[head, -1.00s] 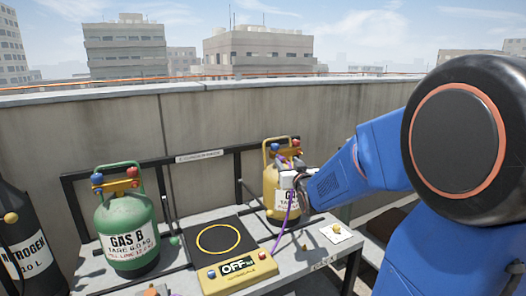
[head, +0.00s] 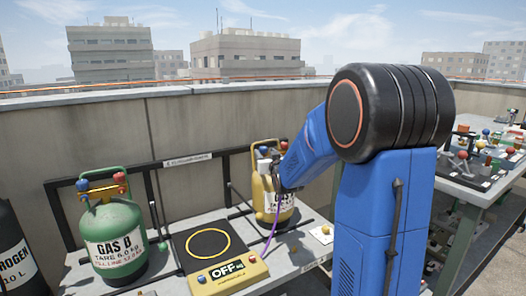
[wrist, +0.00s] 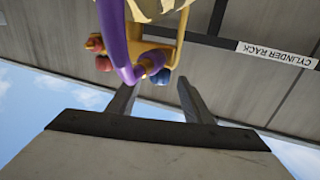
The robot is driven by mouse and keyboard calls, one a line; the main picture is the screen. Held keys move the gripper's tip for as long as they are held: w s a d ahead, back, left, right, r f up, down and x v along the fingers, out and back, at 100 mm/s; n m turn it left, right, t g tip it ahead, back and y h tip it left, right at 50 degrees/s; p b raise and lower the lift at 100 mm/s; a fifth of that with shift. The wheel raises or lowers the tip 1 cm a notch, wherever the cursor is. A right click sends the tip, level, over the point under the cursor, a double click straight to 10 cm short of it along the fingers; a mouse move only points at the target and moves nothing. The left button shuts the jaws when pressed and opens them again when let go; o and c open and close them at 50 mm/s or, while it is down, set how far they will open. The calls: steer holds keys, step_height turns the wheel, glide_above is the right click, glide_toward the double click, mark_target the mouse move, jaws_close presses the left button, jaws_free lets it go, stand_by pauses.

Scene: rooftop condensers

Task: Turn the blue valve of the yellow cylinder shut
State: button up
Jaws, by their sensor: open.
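The yellow cylinder (head: 262,199) stands in the rack at the back of the bench, its front partly covered by my arm. Its blue valve (head: 263,150) is at the top left and a red knob (head: 284,146) at the top right. In the wrist view the blue valve (wrist: 161,76) lies just beyond my open gripper (wrist: 157,90), roughly between the fingertips and partly behind a purple hose (wrist: 118,45). The fingers look empty; whether they touch the valve I cannot tell. In the head view my gripper is at the cylinder's top, mostly hidden.
A green cylinder (head: 115,238) stands at left, beside a dark nitrogen cylinder (head: 14,255). A black scale (head: 193,259) with a yellow OFF panel (head: 229,271) lies on the bench. The purple hose (head: 270,238) hangs before the yellow cylinder. A cluttered table (head: 483,172) is at right.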

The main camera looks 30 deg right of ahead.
mark_target(264, 151)
steer(key=shift+x, duration=2.45)
steer(key=shift+c, duration=0.3)
steer(key=c, duration=1)
